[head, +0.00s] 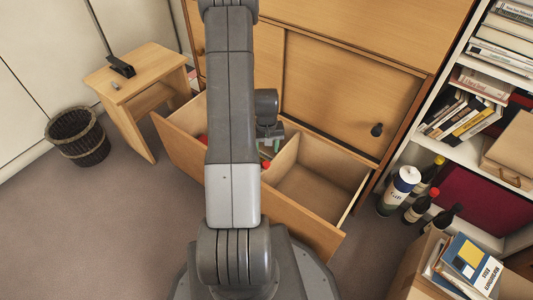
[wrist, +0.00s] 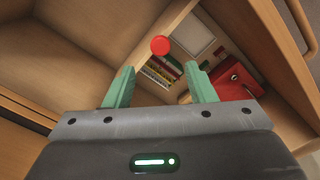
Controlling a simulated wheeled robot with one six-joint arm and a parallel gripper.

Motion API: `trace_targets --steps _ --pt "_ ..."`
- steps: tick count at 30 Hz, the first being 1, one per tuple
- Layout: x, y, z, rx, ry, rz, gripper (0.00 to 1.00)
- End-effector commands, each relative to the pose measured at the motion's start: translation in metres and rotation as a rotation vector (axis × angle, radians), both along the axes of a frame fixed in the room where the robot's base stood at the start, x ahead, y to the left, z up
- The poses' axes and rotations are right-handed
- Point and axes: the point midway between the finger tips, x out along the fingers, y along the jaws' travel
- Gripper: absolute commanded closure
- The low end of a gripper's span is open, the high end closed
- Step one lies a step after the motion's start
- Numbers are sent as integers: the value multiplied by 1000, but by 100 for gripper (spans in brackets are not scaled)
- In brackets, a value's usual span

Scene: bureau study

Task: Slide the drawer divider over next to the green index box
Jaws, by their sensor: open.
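The drawer divider (head: 284,162) is a light wooden panel standing across the open drawer (head: 291,213) in the head view. In the wrist view the divider (wrist: 168,21) runs between a bare compartment on the left and a filled one on the right. My gripper (wrist: 160,80) is open, its green fingers apart above the drawer by the divider, with nothing seen between them. In the head view my arm hides much of the drawer's left part. I cannot make out the green index box for certain in either view.
The filled compartment holds a red box (wrist: 236,84), a round red-topped thing (wrist: 160,45) and a pale flat item (wrist: 190,33). The right compartment (head: 309,190) is empty. A wooden stool (head: 133,75), a basket (head: 77,136) and bottles (head: 421,206) stand around the cabinet.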

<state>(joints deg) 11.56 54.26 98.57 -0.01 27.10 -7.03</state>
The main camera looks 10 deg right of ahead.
Motion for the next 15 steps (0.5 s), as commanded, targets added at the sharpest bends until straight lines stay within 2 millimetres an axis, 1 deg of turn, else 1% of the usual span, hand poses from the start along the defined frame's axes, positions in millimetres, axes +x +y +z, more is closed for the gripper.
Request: trace_targets --steps 1,3,6,10,15 --pt "0 0 16 0 -2 0 50" --pt "1 0 29 0 -2 0 50" --pt "1 0 42 0 -2 0 50" --pt "0 0 52 0 0 0 50" --pt "0 0 55 0 1 0 50"
